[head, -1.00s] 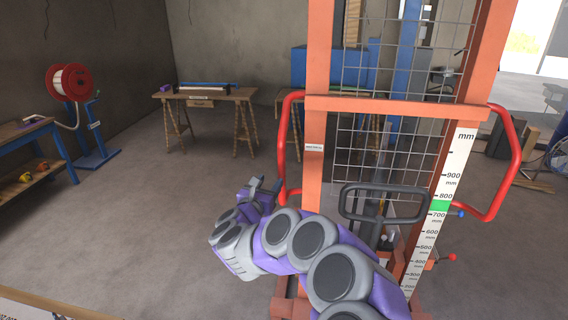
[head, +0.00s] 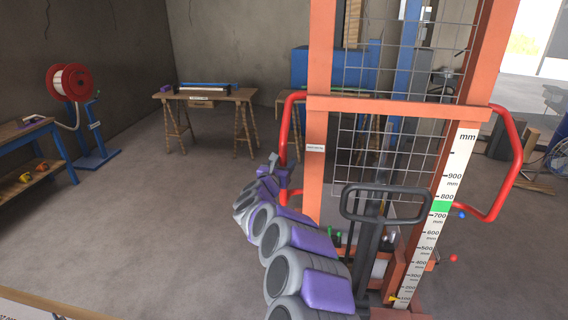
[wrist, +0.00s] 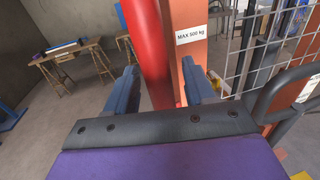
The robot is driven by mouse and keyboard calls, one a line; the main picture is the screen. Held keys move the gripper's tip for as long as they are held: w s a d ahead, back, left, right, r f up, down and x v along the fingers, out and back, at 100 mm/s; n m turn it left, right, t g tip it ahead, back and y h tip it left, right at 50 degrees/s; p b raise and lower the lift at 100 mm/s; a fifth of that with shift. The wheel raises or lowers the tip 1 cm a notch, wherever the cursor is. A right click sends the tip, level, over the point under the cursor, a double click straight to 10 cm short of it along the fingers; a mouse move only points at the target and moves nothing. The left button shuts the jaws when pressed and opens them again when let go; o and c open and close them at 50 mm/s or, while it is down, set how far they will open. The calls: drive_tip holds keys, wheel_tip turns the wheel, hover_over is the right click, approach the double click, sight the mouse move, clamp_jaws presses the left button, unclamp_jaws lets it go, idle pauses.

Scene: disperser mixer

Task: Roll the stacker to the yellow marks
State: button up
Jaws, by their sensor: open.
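The stacker (head: 398,108) is an orange frame with a wire mesh, standing upright close in front of me. It has a red side handle (head: 285,135) on the left, another on the right (head: 512,165), and a black looped handle (head: 385,203) low in the middle. My gripper (head: 277,174) is at the left red handle. In the wrist view my gripper (wrist: 163,88) is open, with the red handle (wrist: 148,50) between or just beyond its blue fingers; contact cannot be told. A label reading MAX 500 kg (wrist: 191,34) is just right of it. No yellow floor marks are identifiable.
A wooden trestle table (head: 205,95) stands at the back left. A blue bench (head: 35,150) and a red reel on a blue stand (head: 78,95) are along the left. The floor (head: 150,220) between is clear. Clutter stands at the far right.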

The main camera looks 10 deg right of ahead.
drive_tip(key=shift+w+a, duration=0.1)
drive_tip(key=shift+w, duration=0.25)
drive_tip(key=shift+d, duration=0.25)
drive_tip(key=c, duration=0.3)
clamp_jaws()
